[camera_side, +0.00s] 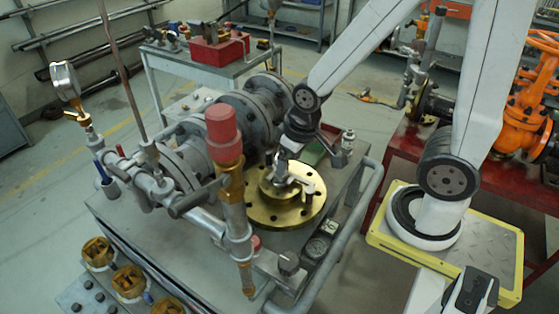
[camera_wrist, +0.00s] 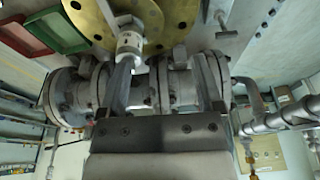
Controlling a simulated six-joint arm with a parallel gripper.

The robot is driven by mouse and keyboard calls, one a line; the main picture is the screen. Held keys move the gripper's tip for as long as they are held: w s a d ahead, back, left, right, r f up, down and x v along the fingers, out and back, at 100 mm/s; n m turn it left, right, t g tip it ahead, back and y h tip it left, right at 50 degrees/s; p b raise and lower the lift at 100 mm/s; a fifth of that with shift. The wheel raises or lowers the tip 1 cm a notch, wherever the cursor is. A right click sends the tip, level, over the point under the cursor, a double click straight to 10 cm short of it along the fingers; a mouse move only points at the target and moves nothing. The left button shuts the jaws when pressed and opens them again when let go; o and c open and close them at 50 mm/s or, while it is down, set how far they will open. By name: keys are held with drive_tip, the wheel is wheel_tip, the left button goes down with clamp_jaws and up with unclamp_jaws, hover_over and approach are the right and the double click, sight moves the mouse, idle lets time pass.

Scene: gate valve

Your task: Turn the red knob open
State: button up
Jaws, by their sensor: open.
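The red knob (camera_side: 222,130) is a red cylinder on top of an upright brass-coloured valve body, left of centre in the side view. I cannot make it out in the wrist view. My gripper (camera_side: 284,160) is to the right of the knob and apart from it, pointing down above a round brass flange (camera_side: 262,212). In the wrist view my gripper (camera_wrist: 165,62) has its two fingers spread apart, with nothing held between them. The brass flange (camera_wrist: 172,20) and its pale central stem (camera_wrist: 130,42) are beyond the fingers.
Grey flanged pipework (camera_side: 255,110) runs close behind the knob and my gripper. A pressure gauge (camera_side: 65,80) stands at the left. A curved handrail (camera_side: 352,215) edges the bench at the right. Green and red trays (camera_wrist: 55,30) show in the wrist view.

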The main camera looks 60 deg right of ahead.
drive_tip(key=a+f, duration=0.2)
drive_tip(key=a, duration=0.2)
drive_tip(key=w+a+f+m+g, duration=0.1)
drive_tip(key=a+f, duration=0.2)
drive_tip(key=w+a+f+g, duration=0.1)
drive_tip(key=a+f, duration=0.1)
drive_tip(key=a, duration=0.2)
drive_tip(key=shift+a+f+m, duration=0.3)
drive_tip(key=shift+a, duration=0.05)
drive_tip(key=shift+s+a+f+g, duration=0.15)
drive_tip(key=shift+a+f+g, duration=0.15)
drive_tip(key=shift+a, duration=0.1)
drive_tip(key=shift+f, duration=0.2)
drive_tip(key=shift+f, duration=3.7)
clamp_jaws()
